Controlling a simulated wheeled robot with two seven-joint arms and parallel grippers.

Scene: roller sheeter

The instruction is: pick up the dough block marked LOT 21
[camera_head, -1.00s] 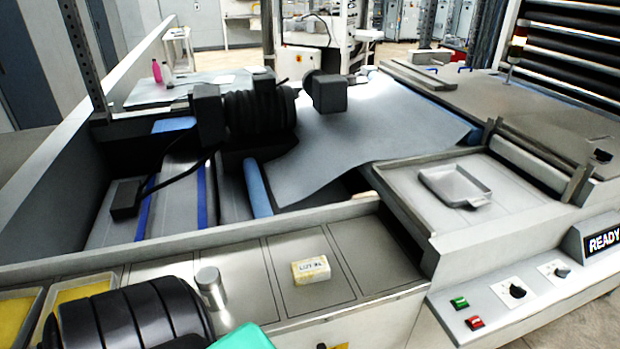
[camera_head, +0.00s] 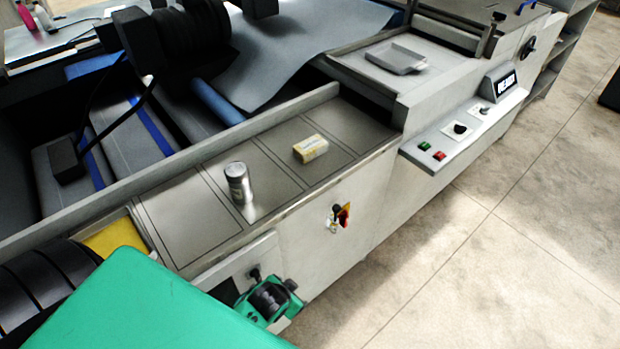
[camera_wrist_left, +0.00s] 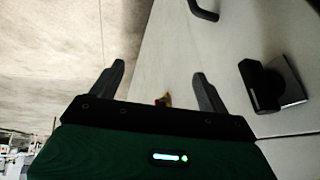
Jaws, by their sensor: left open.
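A small pale yellow dough block (camera_head: 310,149) lies on the steel ledge (camera_head: 180,222) along the front of the machine in the head view. Dark lettering shows on it, too blurred to read. My left gripper (camera_head: 276,295) is low in front of the machine's front panel, below and left of the block, and apart from it. In the left wrist view the gripper (camera_wrist_left: 160,75) has its two fingers apart, with nothing held between them. The block does not show in the wrist view. My right gripper is not in view.
A steel cylinder (camera_head: 238,183) stands on the ledge left of the block. A red and yellow switch (camera_head: 341,215) sticks out of the front panel; it also shows in the wrist view (camera_wrist_left: 164,100). A metal pan (camera_head: 395,58) sits further right.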

